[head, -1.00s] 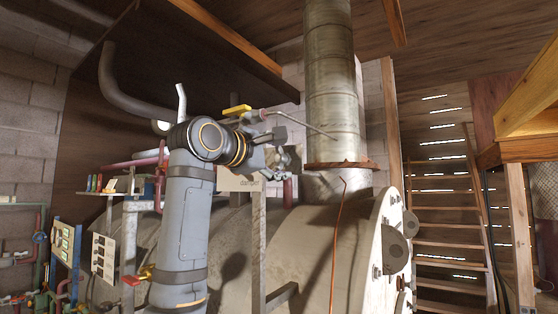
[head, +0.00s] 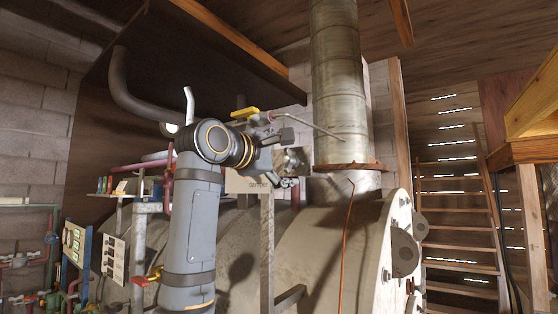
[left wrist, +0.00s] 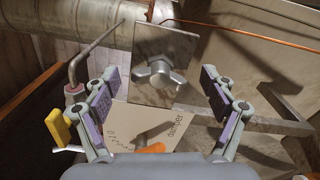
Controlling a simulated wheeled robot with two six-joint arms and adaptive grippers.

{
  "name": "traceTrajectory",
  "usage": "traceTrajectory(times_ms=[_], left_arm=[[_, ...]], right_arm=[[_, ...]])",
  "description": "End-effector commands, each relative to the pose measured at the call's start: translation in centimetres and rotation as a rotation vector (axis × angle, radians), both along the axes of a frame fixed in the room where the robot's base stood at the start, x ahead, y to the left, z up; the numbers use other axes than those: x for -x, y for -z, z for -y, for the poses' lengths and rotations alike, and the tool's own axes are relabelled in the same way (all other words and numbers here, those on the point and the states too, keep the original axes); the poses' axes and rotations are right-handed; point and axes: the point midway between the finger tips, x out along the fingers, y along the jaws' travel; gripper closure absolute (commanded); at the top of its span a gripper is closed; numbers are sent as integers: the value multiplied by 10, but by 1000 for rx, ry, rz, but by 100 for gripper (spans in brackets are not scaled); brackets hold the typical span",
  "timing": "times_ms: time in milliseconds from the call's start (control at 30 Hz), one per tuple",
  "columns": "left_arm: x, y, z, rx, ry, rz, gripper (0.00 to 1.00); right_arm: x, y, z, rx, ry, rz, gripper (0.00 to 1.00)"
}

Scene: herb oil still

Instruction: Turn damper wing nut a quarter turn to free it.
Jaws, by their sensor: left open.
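The damper wing nut (left wrist: 160,76) is a grey metal knob with rounded wings, in front of a square metal plate (left wrist: 181,45) in the left wrist view. My left gripper (left wrist: 160,78) is open, one finger on each side of the wing nut, with a clear gap on both sides. No contact shows. In the head view my left gripper (head: 289,158) is in front of the still, left of the flue pipe, and partly hides the nut area. A pale label plate reading "damper" (left wrist: 128,118) with a scale is below the nut. My right gripper is not in view.
An orange handle (left wrist: 152,148) lies across the label plate. The flue pipe (head: 338,85) rises right of the gripper. A wooden staircase (head: 458,215) stands far right.

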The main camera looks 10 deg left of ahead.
Motion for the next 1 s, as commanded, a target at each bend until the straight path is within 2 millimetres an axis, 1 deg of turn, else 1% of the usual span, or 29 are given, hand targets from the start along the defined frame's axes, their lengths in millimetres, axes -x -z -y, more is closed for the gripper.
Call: traceTrajectory(times_ms=[67, 300, 400, 500, 600, 700, 1000], left_arm=[[10, -1, -5, 0, -2, 3, 16], [63, -1, -28, 0, -4, 3, 16], [83, 0, -36, 0, -4, 2, 16], [97, 0, -42, 0, -2, 0, 16], [105, 0, -45, 0, -2, 0, 16], [108, 1, -46, -1, -2, -1, 16], [108, 1, -45, 0, -1, -1, 16]], right_arm=[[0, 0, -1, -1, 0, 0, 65], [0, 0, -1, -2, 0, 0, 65], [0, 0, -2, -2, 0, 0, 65], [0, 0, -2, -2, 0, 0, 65], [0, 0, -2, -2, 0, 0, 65], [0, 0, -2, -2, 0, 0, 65], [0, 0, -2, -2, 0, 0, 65]])
